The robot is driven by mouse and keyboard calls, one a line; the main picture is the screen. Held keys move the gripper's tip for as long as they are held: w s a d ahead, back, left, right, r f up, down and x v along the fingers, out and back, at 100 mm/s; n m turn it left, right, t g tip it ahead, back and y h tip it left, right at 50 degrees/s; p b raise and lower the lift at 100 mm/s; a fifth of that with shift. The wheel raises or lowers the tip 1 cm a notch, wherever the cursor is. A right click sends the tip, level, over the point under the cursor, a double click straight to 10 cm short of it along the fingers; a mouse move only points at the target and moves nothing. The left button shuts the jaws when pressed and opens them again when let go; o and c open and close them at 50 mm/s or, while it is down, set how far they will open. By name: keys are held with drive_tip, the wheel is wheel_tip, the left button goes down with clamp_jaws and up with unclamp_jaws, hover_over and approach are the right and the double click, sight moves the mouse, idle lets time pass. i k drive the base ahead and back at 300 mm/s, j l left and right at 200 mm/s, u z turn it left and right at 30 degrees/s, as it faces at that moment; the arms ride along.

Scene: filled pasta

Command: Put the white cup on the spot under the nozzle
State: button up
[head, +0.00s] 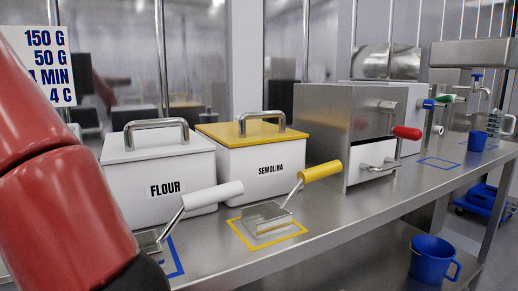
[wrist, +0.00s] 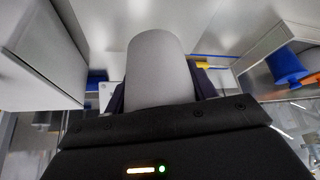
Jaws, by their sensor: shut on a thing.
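My gripper (wrist: 160,95) is shut on a pale grey-white rounded cylinder, which looks like the white cup (wrist: 160,65), in the wrist view. The dark fingers are on either side of it. Its far end and whatever is beneath it are hidden. In the head view my gripper and the held cup are out of sight; only my red arm shows at the left. A tap-like nozzle (head: 485,94) hangs at the far right of the head view. I cannot tell for sure which spot is under a nozzle; a blue outlined square (head: 438,163) lies bare on the counter.
On the steel counter (head: 335,215) stand the flour box (head: 158,200), the semolina box (head: 265,155) and a steel machine (head: 325,130) with a red handle. Two scoops lie in front. A blue cup (head: 477,140) stands far right; a blue jug (head: 431,262) is lower down.

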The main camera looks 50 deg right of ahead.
sight(439, 163)
drive_tip(key=k+z, duration=0.3)
drive_tip(key=k+l+z, duration=0.15)
drive_tip(key=k+z, duration=0.15)
drive_tip(key=z, duration=0.4)
drive_tip(key=l+z, duration=0.1)
drive_tip(key=z, duration=1.15)
drive_tip(key=i+z, duration=0.1)
drive_tip(key=z, duration=0.35)
drive_tip(key=i+l, duration=0.2)
drive_tip(key=i, duration=0.2)
drive_tip(key=i+l+z, duration=0.15)
drive_tip(key=i, duration=0.25)
drive_tip(key=i+l, duration=0.2)
drive_tip(key=i, duration=0.25)
drive_tip(key=l+z, duration=0.05)
